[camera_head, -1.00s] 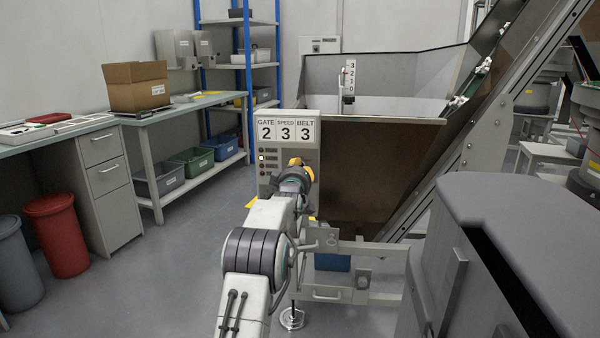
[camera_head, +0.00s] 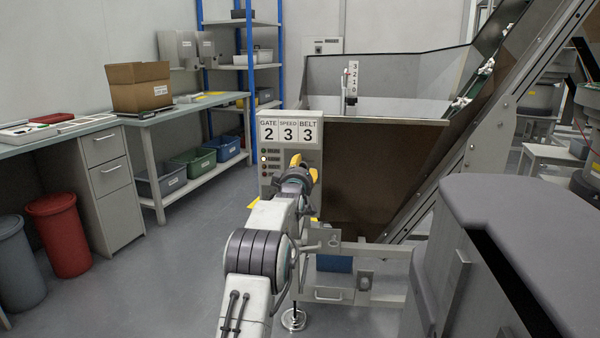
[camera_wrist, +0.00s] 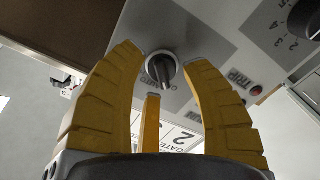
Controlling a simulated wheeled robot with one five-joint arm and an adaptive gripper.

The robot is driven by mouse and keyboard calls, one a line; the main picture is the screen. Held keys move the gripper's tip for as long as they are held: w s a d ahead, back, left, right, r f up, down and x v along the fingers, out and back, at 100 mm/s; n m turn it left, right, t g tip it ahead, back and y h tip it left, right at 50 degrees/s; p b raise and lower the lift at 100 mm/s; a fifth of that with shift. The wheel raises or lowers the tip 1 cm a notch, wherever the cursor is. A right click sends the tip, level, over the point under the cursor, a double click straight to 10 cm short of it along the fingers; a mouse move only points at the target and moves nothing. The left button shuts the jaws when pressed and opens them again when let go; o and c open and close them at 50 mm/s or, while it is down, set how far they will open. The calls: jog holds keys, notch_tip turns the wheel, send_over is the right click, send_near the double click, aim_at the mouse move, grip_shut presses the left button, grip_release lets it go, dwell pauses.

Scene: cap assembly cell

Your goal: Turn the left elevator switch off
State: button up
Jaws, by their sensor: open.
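A black rotary switch (camera_wrist: 158,69) on a grey control panel (camera_wrist: 190,22) shows in the wrist view. My gripper (camera_wrist: 163,58) is open, with its yellow fingers spread around the switch. I cannot tell whether they touch it. Part of an "O" label shows beside the switch, but its setting is hard to read. In the head view my gripper (camera_head: 305,167) is in front of the control box (camera_head: 265,190) and hides its switches. I cannot tell from the labels whether this is the left elevator switch.
A second, numbered dial (camera_wrist: 308,18) and a red lamp (camera_wrist: 257,91) by a "TRIP" label sit on the panel. The display (camera_head: 289,131) reads gate 2, speed 3, belt 3. A brown hopper (camera_head: 365,180) stands right of the box; a grey machine (camera_head: 530,210) fills the right foreground.

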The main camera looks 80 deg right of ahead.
jog(key=shift+a, duration=0.1)
jog(key=a, duration=1.1)
jog(key=shift+a, duration=0.4)
dwell(0.6)
